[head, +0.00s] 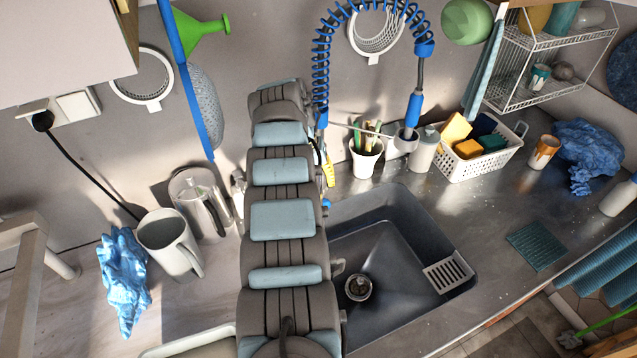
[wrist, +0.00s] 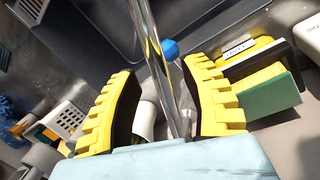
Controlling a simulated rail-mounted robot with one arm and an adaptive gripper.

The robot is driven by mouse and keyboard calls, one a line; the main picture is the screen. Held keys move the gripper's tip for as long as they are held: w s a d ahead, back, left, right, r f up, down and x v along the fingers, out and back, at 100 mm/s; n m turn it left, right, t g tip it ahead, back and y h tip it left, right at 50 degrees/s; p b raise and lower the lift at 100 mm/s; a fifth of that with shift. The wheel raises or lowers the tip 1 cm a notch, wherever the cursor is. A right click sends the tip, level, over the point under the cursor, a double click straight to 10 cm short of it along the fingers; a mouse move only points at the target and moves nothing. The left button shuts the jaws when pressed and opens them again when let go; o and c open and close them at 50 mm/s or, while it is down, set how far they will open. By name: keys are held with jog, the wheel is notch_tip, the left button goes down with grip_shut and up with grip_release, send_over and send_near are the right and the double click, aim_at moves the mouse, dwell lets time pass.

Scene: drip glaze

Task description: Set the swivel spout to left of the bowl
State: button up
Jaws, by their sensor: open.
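The dark sink bowl (head: 395,245) is right of my arm in the head view, and my arm hides its left part. In the wrist view a shiny chrome tube, which looks like the swivel spout (wrist: 152,40), runs between the fingers of my open gripper (wrist: 160,70). I cannot tell whether either finger touches it. A blue ball (wrist: 169,49) shows beside the tube. In the head view my arm hides the spout and most of my gripper; one yellow fingertip (head: 329,173) shows at the bowl's back left.
A blue spring hose (head: 321,75) arches behind the bowl. A cup of brushes (head: 365,160), a soap bottle (head: 423,150) and a white basket (head: 480,160) stand behind it. The counter right of the bowl is mostly clear.

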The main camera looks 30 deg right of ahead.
jog(key=v, duration=0.6)
jog(key=shift+r, duration=0.35)
